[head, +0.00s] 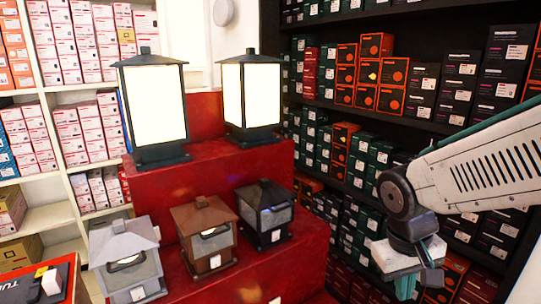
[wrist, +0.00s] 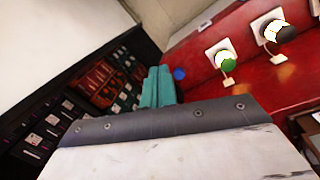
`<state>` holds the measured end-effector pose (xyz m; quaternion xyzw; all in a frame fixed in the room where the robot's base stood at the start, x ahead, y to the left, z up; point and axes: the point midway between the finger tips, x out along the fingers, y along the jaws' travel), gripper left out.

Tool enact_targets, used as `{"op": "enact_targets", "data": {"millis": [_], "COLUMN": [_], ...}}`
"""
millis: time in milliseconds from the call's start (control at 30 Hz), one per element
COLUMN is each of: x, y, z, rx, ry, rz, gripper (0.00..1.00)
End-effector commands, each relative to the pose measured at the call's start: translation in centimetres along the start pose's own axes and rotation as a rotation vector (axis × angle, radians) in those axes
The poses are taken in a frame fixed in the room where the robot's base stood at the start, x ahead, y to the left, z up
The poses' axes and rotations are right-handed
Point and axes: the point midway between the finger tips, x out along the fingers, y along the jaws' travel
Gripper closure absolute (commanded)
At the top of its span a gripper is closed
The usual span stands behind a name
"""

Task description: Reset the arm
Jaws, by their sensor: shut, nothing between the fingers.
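My arm reaches in from the right in the head view and bends down at a dark joint. My gripper (head: 405,288) hangs at its end, pointing down, with teal fingers partly cut off by the lower edge. In the wrist view the teal fingers of my gripper (wrist: 158,87) stand side by side, pressed together with nothing between them. The gripper is to the right of the red stepped display (head: 206,182) and in front of the dark shelves, apart from both as far as I can see.
Two lit lanterns (head: 155,105) (head: 250,95) stand on the upper red step. Grey (head: 124,262), brown (head: 205,236) and black (head: 266,213) lanterns stand lower. Dark shelves (head: 440,128) full of boxes are behind my arm; a white shelf (head: 50,218) with boxes is at left.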

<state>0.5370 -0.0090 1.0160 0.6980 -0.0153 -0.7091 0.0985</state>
Motion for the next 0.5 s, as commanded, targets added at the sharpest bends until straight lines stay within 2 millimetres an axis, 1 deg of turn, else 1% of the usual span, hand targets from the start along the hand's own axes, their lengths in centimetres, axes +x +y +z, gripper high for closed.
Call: {"op": "enact_targets", "data": {"millis": [33, 100, 200, 300, 400, 500], "x": [-1.1, -2.3, -3.8, -5.1, -6.2, -6.9], "y": [0.4, 0.6, 0.8, 0.8, 1.0, 1.3], "z": [1.8, 4.0, 7.0, 9.4, 11.0, 11.7], "rx": [0.003, 0.003, 0.008, 0.028, 0.066, 0.095], "ry": [-0.009, -0.026, -0.034, -0.019, 0.023, 0.076], "rz": [-0.019, -0.048, -0.090, -0.129, -0.153, -0.158], "gripper": [1.00, 1.00, 1.00, 1.00, 1.00, 1.00]}}
